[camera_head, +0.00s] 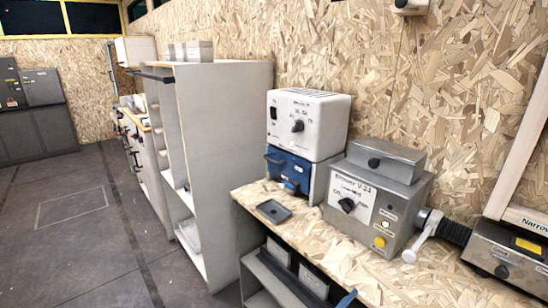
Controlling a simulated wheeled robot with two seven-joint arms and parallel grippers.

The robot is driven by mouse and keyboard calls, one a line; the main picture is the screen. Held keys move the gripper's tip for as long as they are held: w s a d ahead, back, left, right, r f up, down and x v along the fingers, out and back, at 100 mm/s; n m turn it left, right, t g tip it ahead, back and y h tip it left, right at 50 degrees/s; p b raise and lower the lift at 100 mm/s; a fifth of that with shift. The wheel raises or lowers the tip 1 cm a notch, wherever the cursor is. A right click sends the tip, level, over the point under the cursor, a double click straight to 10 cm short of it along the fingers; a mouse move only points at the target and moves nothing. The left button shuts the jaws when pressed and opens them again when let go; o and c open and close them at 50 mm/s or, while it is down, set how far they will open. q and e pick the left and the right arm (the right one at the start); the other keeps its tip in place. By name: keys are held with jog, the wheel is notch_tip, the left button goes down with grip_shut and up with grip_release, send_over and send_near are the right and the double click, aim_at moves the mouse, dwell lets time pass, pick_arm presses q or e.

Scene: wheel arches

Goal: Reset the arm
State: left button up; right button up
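Neither of my grippers and no part of my arms can be made out in the head view. The task names no object besides the arm. A wooden-topped workbench (262,193) stands at the right. On it are a metal box with a dial and a yellow button (375,210), a white box with a dial (308,125) on top of a blue-fronted unit (290,170), and a small dark tray (273,211).
A tall pale shelf unit (235,150) stands left of the bench. A white lever-like part (425,232) and another metal box (505,255) are at the right. Grey cabinets (38,115) stand far left. The dark floor (70,225) at the left is clear.

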jog(key=s+f+m+g+y+p, duration=0.1)
jog(key=s+f+m+g+y, duration=0.2)
jog(key=f, duration=0.9)
jog(key=s+f+m+g+y, duration=0.15)
jog(key=s+f+y, duration=0.35)
jog(key=f, duration=0.8)
pick_arm(q)
jog(key=r, duration=0.1)
jog(key=r+p, duration=0.2)
jog(key=shift+w+d, duration=0.3)
pick_arm(e)
jog(key=s+f+m+g+y, duration=0.1)
jog(key=s+f+m+g, duration=0.1)
jog(key=s+m, duration=0.4)
jog(key=s+d+f+m+g+y, duration=0.1)
jog(key=s+f+m, duration=0.4)
jog(key=s, duration=0.6)
jog(key=s+f+m+g+y, duration=0.2)
jog(key=s+f+m+g, duration=0.1)
jog(key=s+m, duration=0.3)
jog(key=shift+s+d+f+m+y, duration=0.2)
jog(key=shift+s+f+m+y, duration=0.35)
jog(key=shift+s, duration=0.65)
jog(key=shift+f, duration=0.1)
